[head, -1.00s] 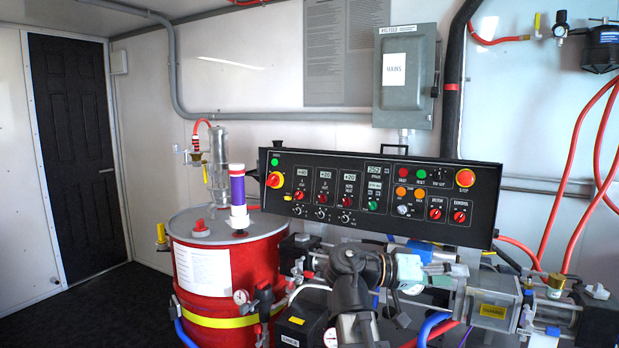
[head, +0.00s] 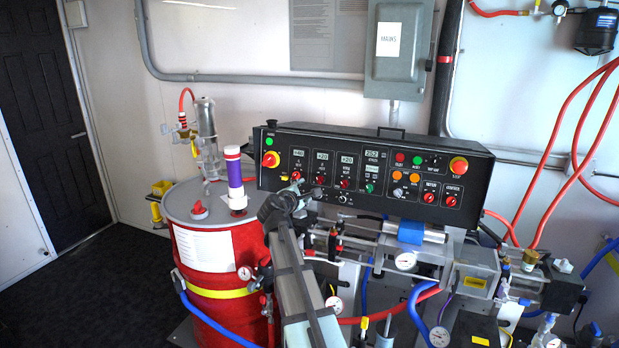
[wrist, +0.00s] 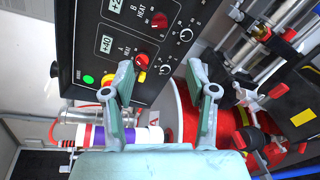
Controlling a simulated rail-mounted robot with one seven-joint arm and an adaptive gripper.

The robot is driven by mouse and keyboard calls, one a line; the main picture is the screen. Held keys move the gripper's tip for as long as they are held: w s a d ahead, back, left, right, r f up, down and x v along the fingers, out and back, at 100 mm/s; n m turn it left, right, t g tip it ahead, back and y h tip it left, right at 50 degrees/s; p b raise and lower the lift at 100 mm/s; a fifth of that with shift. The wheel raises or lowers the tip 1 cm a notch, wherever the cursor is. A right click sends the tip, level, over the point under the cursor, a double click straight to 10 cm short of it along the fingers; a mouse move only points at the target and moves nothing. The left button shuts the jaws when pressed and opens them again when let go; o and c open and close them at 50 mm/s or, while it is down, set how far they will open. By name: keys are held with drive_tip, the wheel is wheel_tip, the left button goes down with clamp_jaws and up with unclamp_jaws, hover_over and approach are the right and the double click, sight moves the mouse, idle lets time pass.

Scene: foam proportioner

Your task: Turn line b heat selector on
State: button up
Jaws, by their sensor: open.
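The black control panel (head: 375,172) faces me in the head view. The line B heat selector (head: 319,180) is a small red knob under the second display on its left part. In the wrist view this selector (wrist: 160,20) sits near the top, below the "B HEAT" label. The line A heat selector (wrist: 142,60) is closer, between the fingers' directions. My gripper (wrist: 160,85) is open and empty, its two fingers apart in front of the panel's lower left part. In the head view my gripper (head: 288,199) partly covers the panel's lower edge. The selector's pointer position is too small to tell.
A red drum (head: 213,260) with a purple-and-white cylinder (head: 235,178) on top stands left of my arm. Pipes, gauges and a pump (head: 470,268) crowd the space below and right of the panel. A red-and-yellow rotary switch (head: 270,159) is at the panel's left end.

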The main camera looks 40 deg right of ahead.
sight(319, 181)
drive_tip(key=shift+n, duration=0.3)
drive_tip(key=p+x, duration=0.5)
drive_tip(key=x, duration=1.1)
drive_tip(key=shift+w+d+r, duration=0.1)
drive_tip(key=shift+w+d+f, duration=0.2)
drive_tip(key=shift+w+d, duration=0.05)
drive_tip(key=shift+d, duration=0.3)
clamp_jaws()
